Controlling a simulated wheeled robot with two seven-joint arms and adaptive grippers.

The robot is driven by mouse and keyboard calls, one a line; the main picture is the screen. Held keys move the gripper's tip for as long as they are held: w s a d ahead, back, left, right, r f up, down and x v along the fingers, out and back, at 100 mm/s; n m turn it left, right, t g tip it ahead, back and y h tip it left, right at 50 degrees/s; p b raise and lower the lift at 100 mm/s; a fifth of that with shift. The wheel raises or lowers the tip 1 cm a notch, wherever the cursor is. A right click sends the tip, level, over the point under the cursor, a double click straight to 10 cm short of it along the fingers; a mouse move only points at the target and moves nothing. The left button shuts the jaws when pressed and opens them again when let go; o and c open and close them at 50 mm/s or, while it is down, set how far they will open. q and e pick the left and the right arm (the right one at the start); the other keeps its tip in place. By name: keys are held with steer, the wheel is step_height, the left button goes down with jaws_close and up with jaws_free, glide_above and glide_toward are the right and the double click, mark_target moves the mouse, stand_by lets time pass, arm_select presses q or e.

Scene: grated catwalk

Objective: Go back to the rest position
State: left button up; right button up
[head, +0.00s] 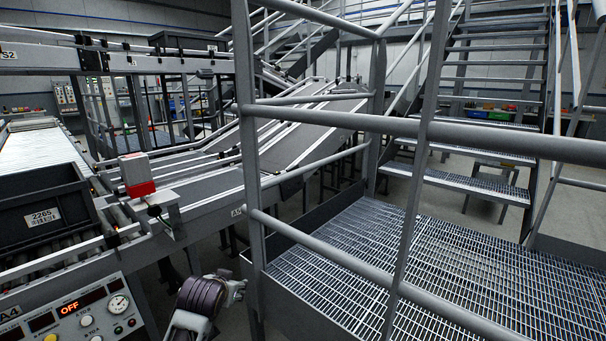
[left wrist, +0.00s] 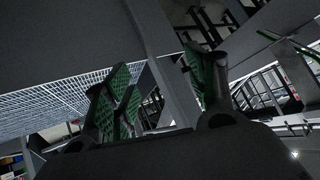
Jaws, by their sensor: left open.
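My left gripper (head: 236,291) shows at the bottom of the head view, at the end of my dark arm link. It is beside the railing post, between the control panel and the grated platform. In the left wrist view its green-padded fingers (left wrist: 160,95) stand apart with nothing between them. The gripper is open and empty. My right gripper does not show in either view.
A grey railing (head: 400,125) crosses close in front, with a grated platform (head: 345,250) behind it. A control panel (head: 75,315) reading OFF is at lower left. A dark crate (head: 45,215) labelled 2265 sits on the conveyor. Stairs (head: 490,130) rise at right.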

arm_select(q)
steer(key=s+d+f+g+h+p, duration=0.1)
steer(key=s+d+f+g, duration=0.2)
steer(key=s+f, duration=2.5)
steer(key=s+g, duration=0.3)
steer(key=g, duration=0.1)
steer(key=shift+s+g+h, duration=0.3)
steer(key=shift+h, duration=0.1)
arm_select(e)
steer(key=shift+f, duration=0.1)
arm_select(q)
steer(key=shift+f, duration=0.25)
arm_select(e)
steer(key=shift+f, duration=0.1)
